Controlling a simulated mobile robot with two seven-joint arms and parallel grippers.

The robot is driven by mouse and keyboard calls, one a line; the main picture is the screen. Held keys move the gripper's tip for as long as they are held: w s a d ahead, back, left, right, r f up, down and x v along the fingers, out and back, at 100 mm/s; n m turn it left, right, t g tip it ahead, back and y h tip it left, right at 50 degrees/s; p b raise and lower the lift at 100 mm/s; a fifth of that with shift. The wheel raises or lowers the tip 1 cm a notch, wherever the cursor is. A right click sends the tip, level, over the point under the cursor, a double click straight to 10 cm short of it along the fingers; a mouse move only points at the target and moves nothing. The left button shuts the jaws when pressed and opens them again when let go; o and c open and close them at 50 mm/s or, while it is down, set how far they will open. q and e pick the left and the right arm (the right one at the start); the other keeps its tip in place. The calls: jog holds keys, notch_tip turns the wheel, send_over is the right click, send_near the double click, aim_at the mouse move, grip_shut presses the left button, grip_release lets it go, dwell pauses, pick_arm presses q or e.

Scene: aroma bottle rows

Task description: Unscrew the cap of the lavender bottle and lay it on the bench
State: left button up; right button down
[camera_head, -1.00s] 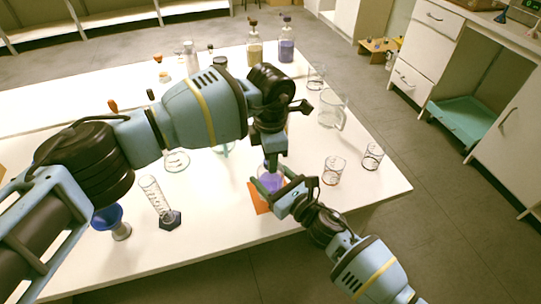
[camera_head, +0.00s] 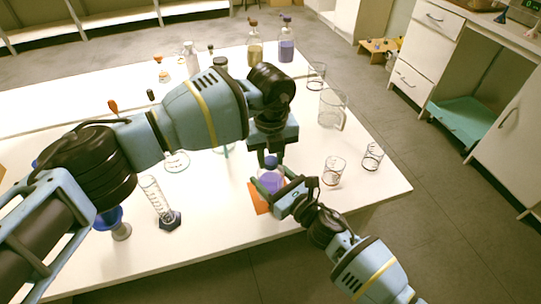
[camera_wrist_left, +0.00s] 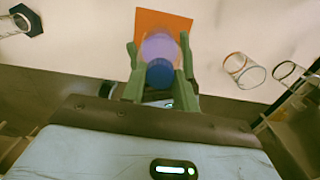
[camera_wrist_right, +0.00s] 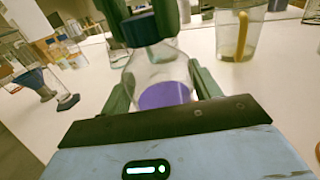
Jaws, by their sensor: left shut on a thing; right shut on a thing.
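A clear bottle with purple liquid (camera_head: 270,184) stands upright over an orange mat (camera_head: 259,204) near the bench's front edge. My right gripper (camera_head: 268,187) is shut on its body from the right; the bottle also shows in the right wrist view (camera_wrist_right: 163,95). Its dark blue cap (camera_head: 271,161) is between the fingers of my left gripper (camera_wrist_left: 159,75), which points down from above and is shut on it. In the right wrist view the cap (camera_wrist_right: 140,30) is over the bottle's neck; I cannot tell if it is loose. The bench (camera_head: 225,215) is white.
Two small beakers (camera_head: 334,172) (camera_head: 373,156) and a larger beaker (camera_head: 332,108) stand to the right. A graduated cylinder (camera_head: 157,195) and a blue funnel (camera_head: 108,218) stand to the left. A yellow bottle (camera_head: 255,53) and another purple bottle (camera_head: 286,50) stand behind. The front middle is bare.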

aim_at(271, 160)
pick_arm(q)
jog(key=n, duration=0.4)
jog(key=shift+n, duration=0.4)
jog(key=n, duration=0.4)
jog(key=shift+n, duration=0.3)
jog(key=shift+r, duration=0.2)
jog(key=shift+r, duration=0.75)
jog(key=shift+r, duration=0.25)
jog(key=shift+r, duration=1.95)
pick_arm(e)
jog(key=shift+c, duration=1.3)
grip_release()
